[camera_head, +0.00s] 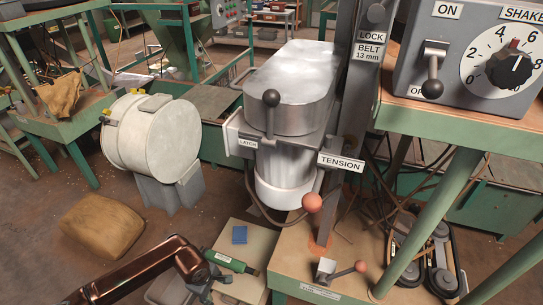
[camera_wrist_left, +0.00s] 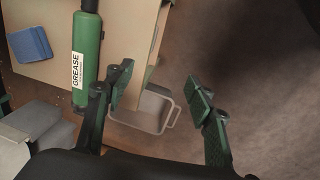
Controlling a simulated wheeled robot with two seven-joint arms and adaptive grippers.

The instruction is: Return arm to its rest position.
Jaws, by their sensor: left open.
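My left arm (camera_head: 140,275), brown-metallic, comes in from the lower left of the head view. Its gripper (camera_head: 212,277) is low in that view, by the near left edge of a small tan bench top (camera_head: 255,243). In the left wrist view the two green-padded fingers of the left gripper (camera_wrist_left: 161,87) are wide apart, with nothing between the pads. A green tube labelled GREASE (camera_wrist_left: 86,50) lies just beyond the left finger, and it also shows in the head view (camera_head: 229,261) right beside the gripper. My right gripper is not in view.
A blue pad (camera_head: 240,234) lies on the bench top. A grey handled container (camera_wrist_left: 150,108) is below the fingers. The machine with a TENSION lever (camera_head: 312,202) stands right of the gripper. A sack (camera_head: 102,226) and white drum (camera_head: 155,138) stand left; brown floor is bare between.

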